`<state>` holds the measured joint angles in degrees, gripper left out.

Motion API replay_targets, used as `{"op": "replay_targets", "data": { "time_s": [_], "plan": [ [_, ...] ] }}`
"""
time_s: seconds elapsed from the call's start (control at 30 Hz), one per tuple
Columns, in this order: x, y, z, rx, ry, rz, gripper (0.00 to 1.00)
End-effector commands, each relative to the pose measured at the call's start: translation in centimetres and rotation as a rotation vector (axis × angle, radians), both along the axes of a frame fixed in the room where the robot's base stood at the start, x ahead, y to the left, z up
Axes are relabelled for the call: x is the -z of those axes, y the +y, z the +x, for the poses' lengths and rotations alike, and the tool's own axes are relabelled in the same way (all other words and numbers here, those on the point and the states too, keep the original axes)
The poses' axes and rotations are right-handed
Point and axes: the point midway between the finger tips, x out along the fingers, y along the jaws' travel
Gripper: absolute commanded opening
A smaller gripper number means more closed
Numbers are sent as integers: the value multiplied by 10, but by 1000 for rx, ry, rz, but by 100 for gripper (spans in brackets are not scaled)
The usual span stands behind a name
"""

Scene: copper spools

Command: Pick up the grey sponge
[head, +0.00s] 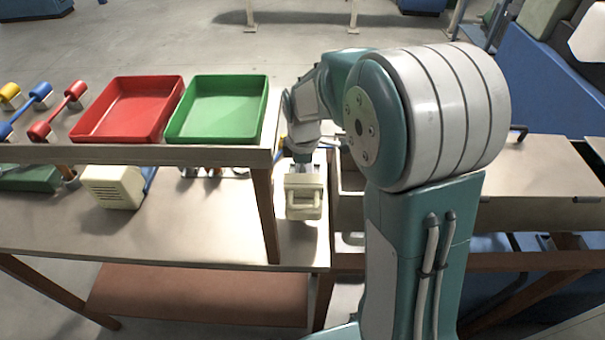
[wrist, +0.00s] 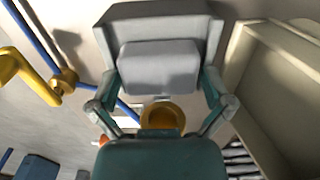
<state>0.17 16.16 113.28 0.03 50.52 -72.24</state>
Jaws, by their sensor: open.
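The grey sponge (wrist: 158,68) is a pale, rounded block in the wrist view. It rests in or against a grey, box-like holder (wrist: 160,16), whose walls show behind it and at its sides. My gripper (wrist: 161,86) is open, with one finger near each side of the sponge. I cannot tell whether the fingers touch it. In the head view my gripper (head: 302,156) points down over the bench, right above a cream box-shaped thing (head: 303,196). I cannot make out the sponge in that view.
A red tray (head: 128,138) and a green tray (head: 217,138) stand on the raised shelf, left of my arm. A cream box (head: 113,187) sits below. In the wrist view, a yellow hooked piece (wrist: 20,75) with a blue rod is left, and a cream bin (wrist: 250,62) right.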

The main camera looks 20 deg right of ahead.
Motion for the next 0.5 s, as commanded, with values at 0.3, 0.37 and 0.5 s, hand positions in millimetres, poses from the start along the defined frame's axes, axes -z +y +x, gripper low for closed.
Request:
{"op": "replay_targets", "data": {
  "time_s": [0.3,0.37,0.5],
  "plan": [
    [0,1,0,1,1,-1,55],
    [0,1,0,1,1,-1,55],
    [0,1,0,1,1,-1,55]
  ]
}}
